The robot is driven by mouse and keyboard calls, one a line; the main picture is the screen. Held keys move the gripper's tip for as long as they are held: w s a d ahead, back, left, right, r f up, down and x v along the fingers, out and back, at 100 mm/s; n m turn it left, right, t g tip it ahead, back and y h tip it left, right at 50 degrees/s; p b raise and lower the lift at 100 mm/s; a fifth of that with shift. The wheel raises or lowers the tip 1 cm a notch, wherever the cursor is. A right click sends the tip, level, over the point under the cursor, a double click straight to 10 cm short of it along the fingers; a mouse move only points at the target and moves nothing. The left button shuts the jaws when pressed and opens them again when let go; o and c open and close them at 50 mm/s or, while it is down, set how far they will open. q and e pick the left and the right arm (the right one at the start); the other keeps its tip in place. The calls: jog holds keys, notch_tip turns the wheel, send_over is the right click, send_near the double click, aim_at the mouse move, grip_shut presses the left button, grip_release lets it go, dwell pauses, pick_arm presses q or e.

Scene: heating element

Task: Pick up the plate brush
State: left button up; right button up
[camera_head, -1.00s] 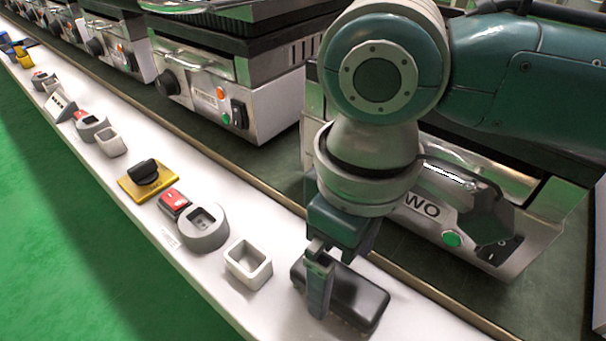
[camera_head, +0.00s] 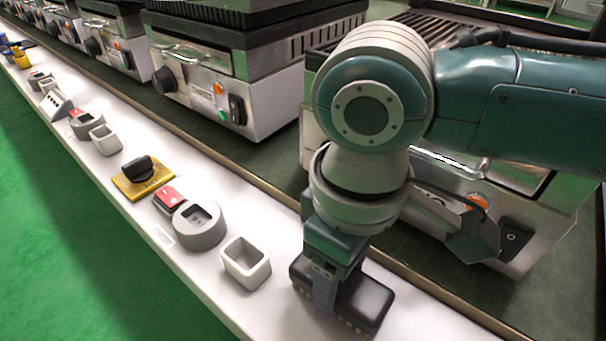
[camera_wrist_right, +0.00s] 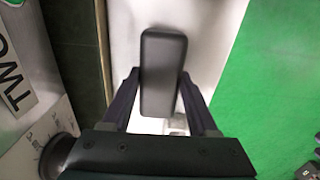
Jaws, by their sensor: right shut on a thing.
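The plate brush (camera_head: 364,301) is a black rounded block with short bristles showing along its lower edge. It is at the front of the white shelf, in the lower middle of the head view. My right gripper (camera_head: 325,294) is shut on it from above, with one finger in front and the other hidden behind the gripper. In the right wrist view the brush (camera_wrist_right: 162,72) lies between the two fingers. I cannot tell whether it is clear of the shelf. My left gripper is not in view.
The white shelf (camera_head: 285,312) holds a light grey open box (camera_head: 246,263), a round grey holder (camera_head: 199,226), a red switch (camera_head: 168,200) and a black knob on a yellow plate (camera_head: 139,170). Metal grills (camera_head: 270,110) stand behind it. Green floor (camera_head: 60,230) lies to the left.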

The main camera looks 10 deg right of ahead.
grip_shut()
notch_tip(320, 180, up, 20)
jog(key=p, duration=0.8)
jog(key=shift+p, duration=0.4)
